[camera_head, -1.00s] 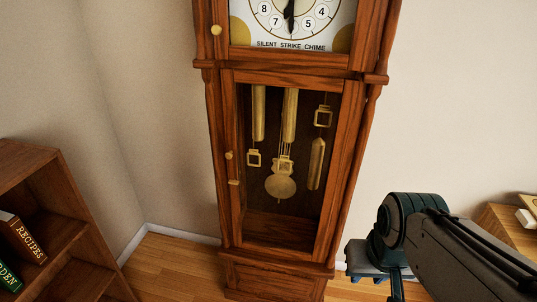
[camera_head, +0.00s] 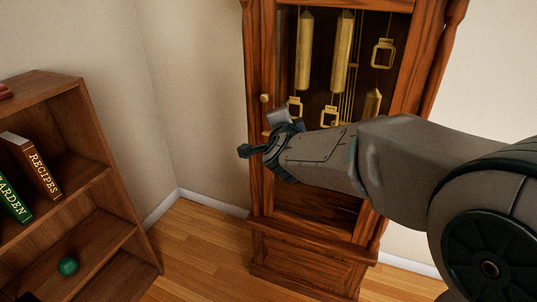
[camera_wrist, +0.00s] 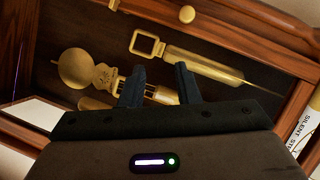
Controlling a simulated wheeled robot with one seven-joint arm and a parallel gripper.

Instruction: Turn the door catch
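The tall wooden clock's glazed lower door (camera_head: 257,180) is closed. On its left stile are a round brass knob (camera_head: 265,98) and, below it, the small brass door catch (camera_head: 266,133), partly covered by my wrist. In the wrist view the knob (camera_wrist: 187,14) is at the top edge, and the catch (camera_wrist: 114,4) is cut off by that edge to its left. My gripper (camera_wrist: 160,80) is open and empty, its two dark fingers apart in front of the glass. It is clear of the catch in that picture.
Brass weights (camera_head: 343,52) and a pendulum (camera_wrist: 76,68) hang behind the door. A bookcase (camera_head: 120,205) with books and a green ball (camera_head: 68,266) stands at left. Floor (camera_head: 205,255) between bookcase and clock is clear.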

